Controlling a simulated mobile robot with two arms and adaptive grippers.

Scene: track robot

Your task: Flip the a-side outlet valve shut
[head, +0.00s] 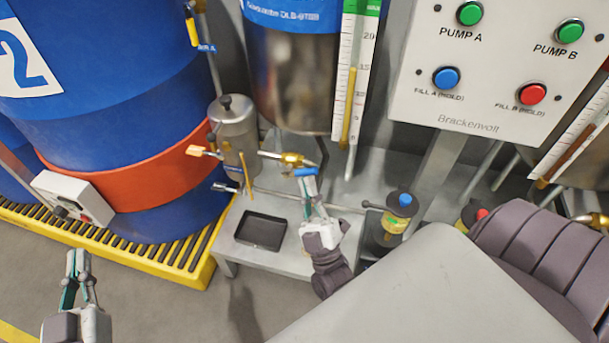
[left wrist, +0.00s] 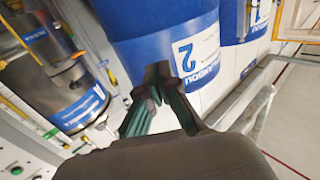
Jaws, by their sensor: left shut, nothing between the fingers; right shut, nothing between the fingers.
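The brass outlet valve (head: 292,159) sits on the pipe under the left steel tank (head: 290,80). Its blue lever (head: 305,171) lies roughly level in the picture, just below and right of the brass body. My right gripper (head: 308,184) is shut and empty, with its fingertips right at the blue lever; I cannot tell whether they touch it. The fingers hide the space just below the lever. My left gripper (head: 77,258) is shut and empty, low at the left over the floor, far from the valve. Its fingers also show in the left wrist view (left wrist: 160,80).
A black tray (head: 261,231) lies on the bench below. A blue-capped bottle (head: 393,220) stands right of my right gripper. The control panel (head: 500,70) hangs above right. Blue drums (head: 110,80) fill the left.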

